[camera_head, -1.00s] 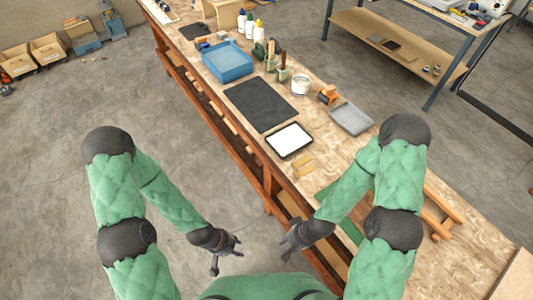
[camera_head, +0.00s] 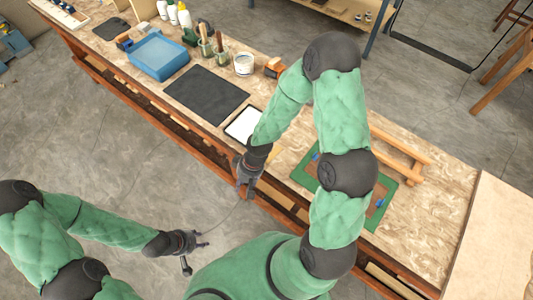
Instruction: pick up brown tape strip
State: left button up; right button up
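A small tan-brown piece, likely the brown tape strip (camera_head: 274,151), shows at the table's near side beside the white-faced tablet-like panel (camera_head: 243,124). Most of it is hidden behind my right forearm. My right gripper (camera_head: 246,190) hangs at the table's front edge, left of and nearer than the strip. It looks open and empty, its fingers pointing down and apart from the strip. My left gripper (camera_head: 197,255) is open and empty over the floor, in front of the table.
A black mat (camera_head: 206,95) and blue tray (camera_head: 159,57) lie further left on the table. Bottles, brush pots and a white tub (camera_head: 243,64) stand behind.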

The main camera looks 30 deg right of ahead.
aim_at(272, 153)
jog(key=w+d+r+n+h, duration=0.2)
jog(key=w+d+r+h, duration=0.2)
jog(key=d+r, duration=0.85)
jog(key=shift+n, duration=0.3)
jog(key=f, duration=0.1)
jog(key=a+f+b, duration=0.1)
jog(key=f+b, duration=0.1)
jog(key=f, duration=0.1)
jog(key=shift+a, duration=0.35)
jog(key=f, duration=0.1)
jog(key=f+b, duration=0.1)
jog(key=f, duration=0.3)
jog(key=shift+s+d+b, duration=0.15)
jog(key=shift+s+b, duration=0.15)
jog(key=shift+b, duration=0.05)
grip_shut()
